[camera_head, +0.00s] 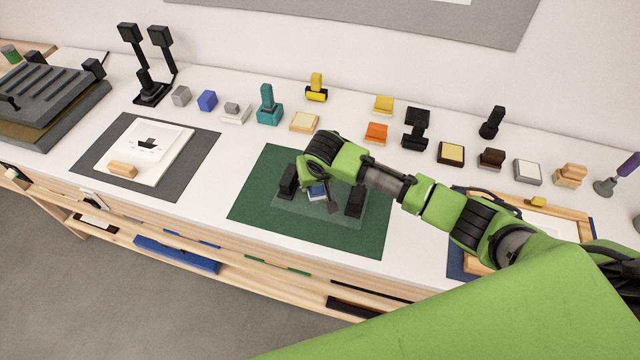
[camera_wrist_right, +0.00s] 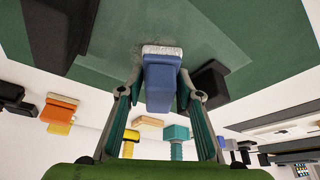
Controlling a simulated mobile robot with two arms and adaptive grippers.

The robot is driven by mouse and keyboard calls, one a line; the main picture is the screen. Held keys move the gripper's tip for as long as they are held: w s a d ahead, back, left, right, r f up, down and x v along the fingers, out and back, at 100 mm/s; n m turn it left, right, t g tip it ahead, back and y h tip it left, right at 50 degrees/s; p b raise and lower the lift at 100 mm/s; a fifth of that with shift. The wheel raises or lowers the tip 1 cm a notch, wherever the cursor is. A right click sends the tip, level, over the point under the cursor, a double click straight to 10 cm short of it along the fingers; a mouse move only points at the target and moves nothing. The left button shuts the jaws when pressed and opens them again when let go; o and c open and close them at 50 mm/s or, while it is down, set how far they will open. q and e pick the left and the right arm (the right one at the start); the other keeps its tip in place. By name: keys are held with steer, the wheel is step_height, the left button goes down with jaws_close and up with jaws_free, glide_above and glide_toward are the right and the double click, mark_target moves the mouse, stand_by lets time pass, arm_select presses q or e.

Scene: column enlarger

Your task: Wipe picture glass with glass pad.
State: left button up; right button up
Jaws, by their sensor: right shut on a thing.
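My right gripper (camera_head: 322,196) is over the green mat, shut on the glass pad. The pad is a blue block (camera_wrist_right: 162,85) with a whitish wiping face, held between the two fingers in the wrist view. Only a small part of the pad (camera_head: 316,190) shows in the head view. The picture glass (camera_head: 298,211) is a clear pane lying on the green mat (camera_head: 255,205); it also shows as a paler area in the wrist view (camera_wrist_right: 215,55). The pad's face is at or just above the glass; I cannot tell if they touch. My left gripper is out of view.
Black blocks (camera_head: 288,181) (camera_head: 355,202) stand at the glass's left and right ends, close to my gripper. A grey mat with a white mount (camera_head: 160,145) lies left; a wooden frame (camera_head: 570,212) lies right, partly behind my arm. Small tools and blocks line the back.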

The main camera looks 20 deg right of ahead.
mark_target(338, 195)
steer(key=shift+w+a+b, duration=0.2)
steer(key=shift+w+a, duration=0.35)
steer(key=shift+a, duration=0.3)
steer(key=shift+w+a+b, duration=0.2)
steer(key=shift+w+a, duration=0.35)
steer(key=shift+a, duration=0.25)
steer(key=shift+f, duration=0.3)
steer(key=shift+s, duration=0.1)
steer(key=shift+s+d+p, duration=0.45)
steer(key=shift+d+p, duration=0.25)
steer(key=shift+p, duration=0.2)
steer(key=s+d, duration=0.1)
steer(key=d, duration=0.1)
steer(key=shift+s+d+p, duration=0.35)
steer(key=shift+s, duration=0.05)
steer(key=shift+s+d+f, duration=0.1)
steer(key=shift+s+d+f, duration=0.1)
steer(key=shift+s+d, duration=0.7)
steer(key=shift+d, duration=0.3)
steer(key=shift+s+d, duration=0.75)
steer(key=shift+d, duration=0.3)
